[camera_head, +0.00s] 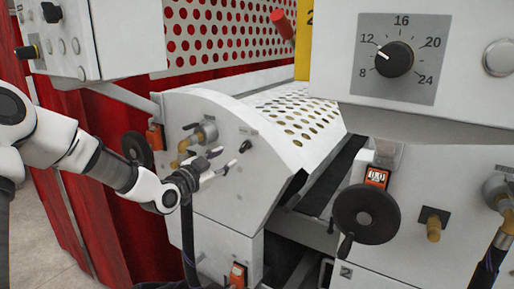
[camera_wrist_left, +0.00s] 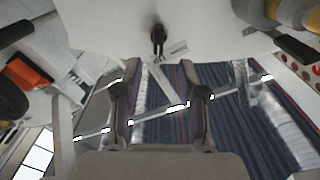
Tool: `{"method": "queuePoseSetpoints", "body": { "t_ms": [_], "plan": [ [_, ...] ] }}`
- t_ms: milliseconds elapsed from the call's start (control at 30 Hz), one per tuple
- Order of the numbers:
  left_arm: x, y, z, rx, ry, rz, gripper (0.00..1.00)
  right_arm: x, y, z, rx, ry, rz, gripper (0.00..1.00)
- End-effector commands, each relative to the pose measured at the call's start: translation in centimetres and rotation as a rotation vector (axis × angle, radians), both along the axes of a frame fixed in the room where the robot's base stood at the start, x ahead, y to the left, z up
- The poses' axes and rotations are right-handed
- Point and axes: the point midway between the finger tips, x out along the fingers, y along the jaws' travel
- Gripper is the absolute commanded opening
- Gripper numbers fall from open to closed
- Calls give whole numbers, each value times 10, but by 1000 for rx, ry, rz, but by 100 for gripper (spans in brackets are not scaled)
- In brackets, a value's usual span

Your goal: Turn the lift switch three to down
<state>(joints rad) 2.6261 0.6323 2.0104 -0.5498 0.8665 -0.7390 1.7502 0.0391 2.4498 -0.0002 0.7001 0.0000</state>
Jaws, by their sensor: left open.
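A small black lift switch (camera_head: 246,146) sits on the white side panel of the machine, with a small label beside it. In the left wrist view the switch (camera_wrist_left: 158,36) shows at the top middle, its lever pointing down in that picture. I cannot read the label, so its number is not clear. My left gripper (camera_head: 222,162) is open and empty, just left of and below the switch in the head view. In the left wrist view its two fingers (camera_wrist_left: 160,97) stand apart, with the switch beyond them and not touched. My right gripper does not show.
A brass fitting with a valve (camera_head: 203,134) is on the panel just above my left gripper. A black handwheel (camera_head: 366,214) and a red counter (camera_head: 376,177) are at the right. A numbered dial (camera_head: 394,59) is on the upper right box.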

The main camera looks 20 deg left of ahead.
Motion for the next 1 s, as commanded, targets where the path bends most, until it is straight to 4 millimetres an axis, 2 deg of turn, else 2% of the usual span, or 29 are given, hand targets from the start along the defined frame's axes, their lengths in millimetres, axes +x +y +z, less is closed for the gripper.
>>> {"method": "queuePoseSetpoints", "body": {
  "t_ms": [133,433,567,767,900,1000],
  "plan": [
    [14,-3,5,8,-1,-1,41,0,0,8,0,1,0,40],
    [68,-11,5,7,-1,-2,41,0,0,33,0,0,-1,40],
    [76,-12,3,3,-2,-2,41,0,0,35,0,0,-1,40],
    [77,-12,2,2,-2,-2,41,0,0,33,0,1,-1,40],
    [77,-12,2,2,-2,-2,0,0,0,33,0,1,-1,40],
    [77,-12,2,3,-2,-2,0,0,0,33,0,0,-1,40]
  ]
}}
